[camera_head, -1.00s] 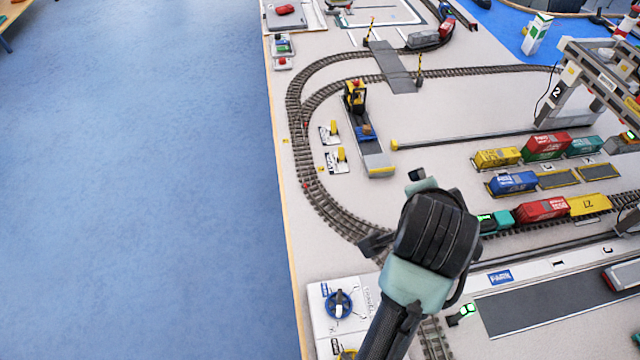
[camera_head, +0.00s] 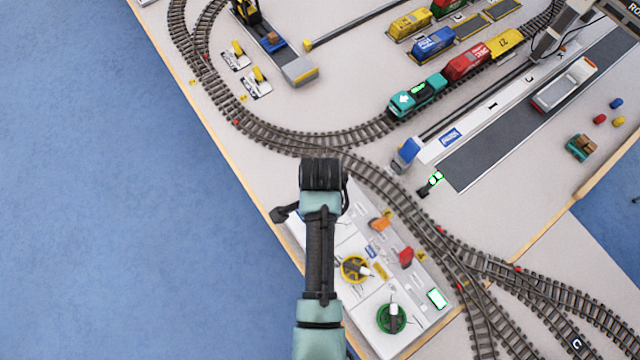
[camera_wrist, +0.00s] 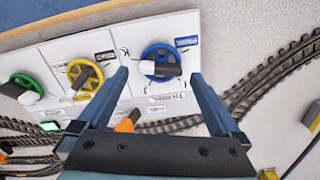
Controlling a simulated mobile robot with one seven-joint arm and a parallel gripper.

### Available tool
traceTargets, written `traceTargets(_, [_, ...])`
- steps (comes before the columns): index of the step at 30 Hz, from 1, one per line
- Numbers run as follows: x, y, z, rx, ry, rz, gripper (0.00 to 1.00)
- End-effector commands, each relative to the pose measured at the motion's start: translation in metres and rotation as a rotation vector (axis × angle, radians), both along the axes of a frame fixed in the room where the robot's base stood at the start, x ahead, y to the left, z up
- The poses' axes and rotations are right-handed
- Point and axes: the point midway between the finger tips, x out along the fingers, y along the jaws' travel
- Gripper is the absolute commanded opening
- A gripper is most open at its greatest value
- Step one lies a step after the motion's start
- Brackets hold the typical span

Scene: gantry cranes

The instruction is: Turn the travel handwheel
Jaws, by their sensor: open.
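In the wrist view, a white control panel (camera_wrist: 50,50) carries three handwheels. They are a blue handwheel (camera_wrist: 150,57), a yellow handwheel (camera_wrist: 73,75) and a green handwheel (camera_wrist: 20,80); each has a pale knob. The labels are too small to read, so I cannot tell for sure which is the travel wheel. My gripper (camera_wrist: 158,75) is open, its two fingers apart on either side of the blue wheel in the picture, with no contact visible. In the head view, the yellow handwheel (camera_head: 353,269) and green handwheel (camera_head: 391,317) show, while my arm hides the blue one.
Curving train track (camera_head: 290,137) runs beyond and right of the panel. A teal locomotive (camera_head: 417,96) stands on it. The blue floor to the left is open.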

Motion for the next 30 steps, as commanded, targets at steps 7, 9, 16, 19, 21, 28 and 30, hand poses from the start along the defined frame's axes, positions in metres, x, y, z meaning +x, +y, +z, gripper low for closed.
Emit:
traceTargets(7, [0.0, 0.0, -0.026, 0.0, 0.0, 0.001, 1.0])
traceTargets(9, [0.0, 0.0, -0.028, 0.0, 0.0, 0.001, 1.0])
traceTargets(16, [0.0, 0.0, -0.029, 0.0, -0.002, 0.001, 1.0])
traceTargets(19, [0.001, 0.0, -0.029, 0.0, -0.002, 0.001, 0.91])
traceTargets(21, [0.001, 0.0, -0.029, 0.0, -0.002, 0.001, 0.78])
traceTargets(28, [0.0, 0.0, -0.028, -0.001, -0.001, 0.001, 0.37])
traceTargets(30, [0.0, 0.0, -0.028, -0.001, -0.001, 0.001, 0.24])
